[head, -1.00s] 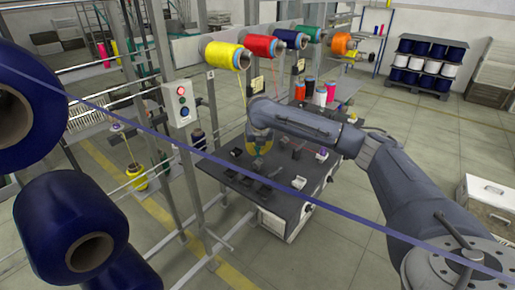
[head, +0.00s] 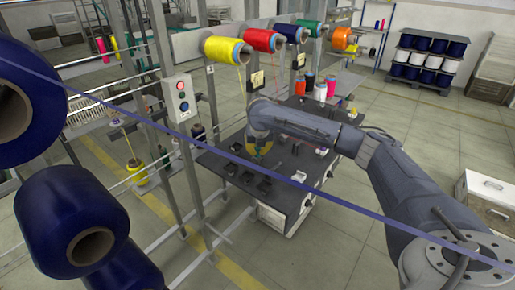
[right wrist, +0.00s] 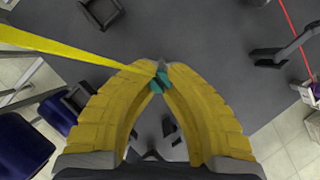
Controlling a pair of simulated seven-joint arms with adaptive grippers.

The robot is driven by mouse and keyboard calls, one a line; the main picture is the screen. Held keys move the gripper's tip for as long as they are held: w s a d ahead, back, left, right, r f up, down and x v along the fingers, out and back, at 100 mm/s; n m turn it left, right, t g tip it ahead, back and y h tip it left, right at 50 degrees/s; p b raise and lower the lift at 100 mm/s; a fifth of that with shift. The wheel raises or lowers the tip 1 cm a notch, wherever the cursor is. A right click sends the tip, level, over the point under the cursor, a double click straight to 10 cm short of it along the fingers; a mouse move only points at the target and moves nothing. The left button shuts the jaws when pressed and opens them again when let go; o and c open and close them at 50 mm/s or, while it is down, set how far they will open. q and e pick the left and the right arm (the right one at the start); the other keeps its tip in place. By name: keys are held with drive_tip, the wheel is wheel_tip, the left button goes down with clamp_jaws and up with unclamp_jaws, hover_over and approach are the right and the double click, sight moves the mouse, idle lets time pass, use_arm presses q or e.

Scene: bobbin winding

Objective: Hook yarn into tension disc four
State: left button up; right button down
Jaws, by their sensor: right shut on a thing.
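My right gripper (head: 260,152) is low over the dark bench top (head: 288,125). In the right wrist view its yellow fingers (right wrist: 160,78) meet at teal tips, shut on the yellow yarn (right wrist: 75,53). The yarn runs taut from the tips to the upper left. The yellow spool (head: 222,48) hangs on the rail in the head view. Small dark fittings (head: 264,184) stand along the bench's front edge; which one is disc four I cannot tell. One dark bracket (right wrist: 75,99) shows left of the fingers, apart from the tips. My left gripper is not in view.
A red yarn (right wrist: 295,38) and another dark bracket (right wrist: 295,45) lie to the right in the wrist view. Large blue cones (head: 72,222) fill the near left, and a blue strand crosses the head view. A control box (head: 181,98) stands on the frame.

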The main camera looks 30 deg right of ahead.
drive_tip(key=shift+f, duration=0.35)
drive_tip(key=shift+s, duration=0.15)
drive_tip(key=shift+s+d+r, duration=0.1)
drive_tip(key=shift+s+d, duration=0.2)
drive_tip(key=shift+s, duration=0.45)
drive_tip(key=shift+s+d, duration=0.25)
drive_tip(key=shift+s, duration=0.45)
drive_tip(key=shift+s+d+r, duration=0.1)
drive_tip(key=shift+s+d, duration=0.2)
drive_tip(key=shift+s, duration=0.45)
drive_tip(key=shift+s+d+r, duration=0.1)
drive_tip(key=shift+s+r, duration=0.05)
drive_tip(key=shift+r, duration=0.6)
drive_tip(key=shift+s+d+r, duration=0.1)
drive_tip(key=shift+s+r, duration=0.1)
drive_tip(key=shift+r, duration=0.55)
drive_tip(key=shift+s+r, duration=0.15)
drive_tip(key=shift+r, duration=0.6)
drive_tip(key=shift+r, duration=0.15)
